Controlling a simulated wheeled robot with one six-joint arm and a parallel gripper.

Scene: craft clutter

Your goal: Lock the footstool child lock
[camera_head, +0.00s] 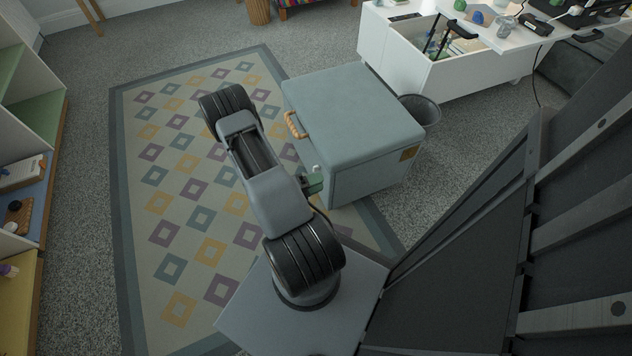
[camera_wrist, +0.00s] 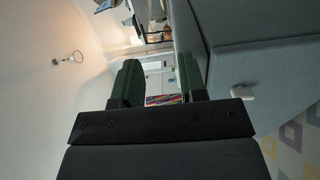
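The footstool (camera_head: 350,110) is a grey-blue padded box with a rope handle (camera_head: 295,125) on its left side. It stands upright with its lid down, and it also fills the upper right of the wrist view (camera_wrist: 265,65). A small white piece, which looks like the child lock (camera_head: 316,168), sits at the footstool's near left side; it shows in the wrist view (camera_wrist: 243,93), right of my fingers. My gripper (camera_head: 315,183) is beside this side, close to the white piece. In the wrist view its green fingers (camera_wrist: 159,65) are apart with nothing between them. Whether a finger touches the footstool I cannot tell.
The footstool stands on a patterned rug (camera_head: 117,150). A dark bin (camera_head: 424,108) is just behind it on the right. A white desk (camera_head: 400,60) with clutter stands at the back right. Shelves (camera_head: 40,190) line the left edge. The rug left of my arm is clear.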

